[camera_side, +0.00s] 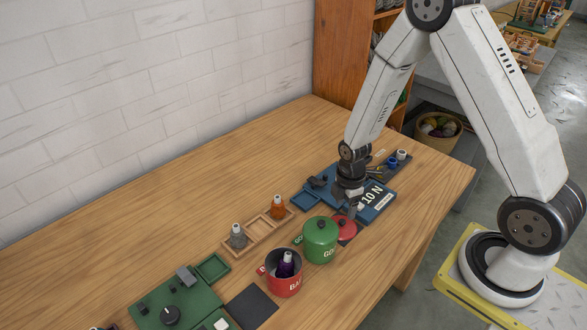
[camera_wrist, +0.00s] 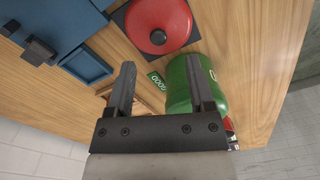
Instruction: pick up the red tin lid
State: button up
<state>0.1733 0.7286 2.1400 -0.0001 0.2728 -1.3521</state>
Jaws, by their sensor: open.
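The red tin lid (camera_side: 345,231) has a dark knob and lies on a dark square pad at the table's right part, just right of the green tin. In the wrist view the lid (camera_wrist: 170,20) is at the top, beyond my fingertips, with its black knob facing up. My gripper (camera_side: 353,207) hangs close above and behind the lid in the side view, beside the blue board. In the wrist view my gripper (camera_wrist: 161,84) is open, with nothing held between its two fingers. The right finger covers part of the green tin.
The lidded green tin (camera_side: 320,243) stands close beside the lid. The red tin (camera_side: 283,282) is open with a purple bottle inside. A blue board (camera_side: 376,206) lies by the gripper. A wooden tray (camera_side: 258,228) holds two bottles. The table is clear at left.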

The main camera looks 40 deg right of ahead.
aim_at(342, 221)
jog(key=shift+f, duration=0.25)
jog(key=shift+w+f, duration=0.15)
jog(key=shift+f, duration=2.4)
grip_shut()
